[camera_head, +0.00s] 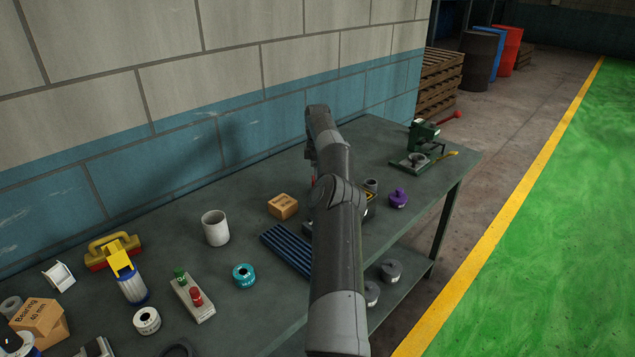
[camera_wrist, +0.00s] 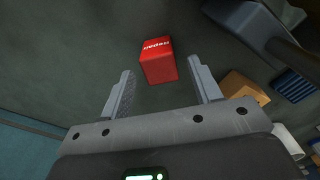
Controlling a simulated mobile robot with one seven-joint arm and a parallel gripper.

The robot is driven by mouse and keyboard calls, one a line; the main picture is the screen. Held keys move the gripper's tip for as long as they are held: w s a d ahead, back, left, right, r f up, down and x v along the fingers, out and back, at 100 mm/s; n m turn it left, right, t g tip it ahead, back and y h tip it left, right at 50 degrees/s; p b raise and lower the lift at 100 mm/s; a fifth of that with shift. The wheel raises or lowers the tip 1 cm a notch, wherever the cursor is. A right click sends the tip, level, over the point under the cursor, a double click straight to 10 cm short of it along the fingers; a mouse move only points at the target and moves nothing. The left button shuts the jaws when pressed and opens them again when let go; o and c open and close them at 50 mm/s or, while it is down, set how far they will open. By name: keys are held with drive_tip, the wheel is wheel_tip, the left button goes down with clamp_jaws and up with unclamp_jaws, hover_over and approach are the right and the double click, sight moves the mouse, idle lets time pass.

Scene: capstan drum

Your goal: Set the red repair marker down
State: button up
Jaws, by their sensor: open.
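The red repair marker (camera_wrist: 158,62) is a small red block with white lettering. In the wrist view it appears to rest on the dark bench top, just beyond and between my fingertips. My gripper (camera_wrist: 160,68) is open, with one finger on each side and a visible gap to the marker. Nothing is held. In the head view my arm hides the gripper and nearly all of the marker; only a sliver of red (camera_head: 313,181) shows beside the arm.
On the bench (camera_head: 265,325), a cardboard box (camera_head: 283,206), a blue ribbed piece (camera_head: 287,251) and a white cup (camera_head: 215,228) stand left of my arm. A purple knobbed part (camera_head: 398,198) and a green machine (camera_head: 424,136) are to the right. A wall runs behind.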

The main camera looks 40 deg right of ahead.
drive_tip(key=shift+r, duration=1.65)
drive_tip(key=shift+w+a+r, duration=0.1)
drive_tip(key=shift+r, duration=0.05)
drive_tip(key=w+a+r+h, duration=0.1)
drive_tip(key=w+a+r, duration=0.5)
drive_tip(key=a+r, duration=0.35)
drive_tip(key=s+a+r+t+h, duration=0.1)
drive_tip(key=a+r, duration=0.6)
drive_tip(key=a, duration=0.6)
drive_tip(key=s+a+r+t+h, duration=0.15)
drive_tip(key=a+r, duration=0.45)
drive_tip(key=a, duration=0.7)
drive_tip(key=s+a+r+m+t+y, duration=0.15)
drive_tip(key=s+a+m, duration=0.25)
drive_tip(key=s+a, duration=1.15)
drive_tip(key=s+a+f+m, duration=0.1)
drive_tip(key=s+f, duration=0.2)
drive_tip(key=s, duration=0.4)
drive_tip(key=s+a+f+m+t+y, duration=0.1)
drive_tip(key=s+a+f+m, duration=0.1)
drive_tip(key=s, duration=0.5)
drive_tip(key=s+a+f+m+y, duration=0.1)
drive_tip(key=s+f+m, duration=0.1)
drive_tip(key=s+f, duration=0.3)
drive_tip(key=s, duration=0.2)
drive_tip(key=shift+s+a+t, duration=0.3)
drive_tip(key=shift+s+a, duration=0.05)
drive_tip(key=shift+a, duration=0.05)
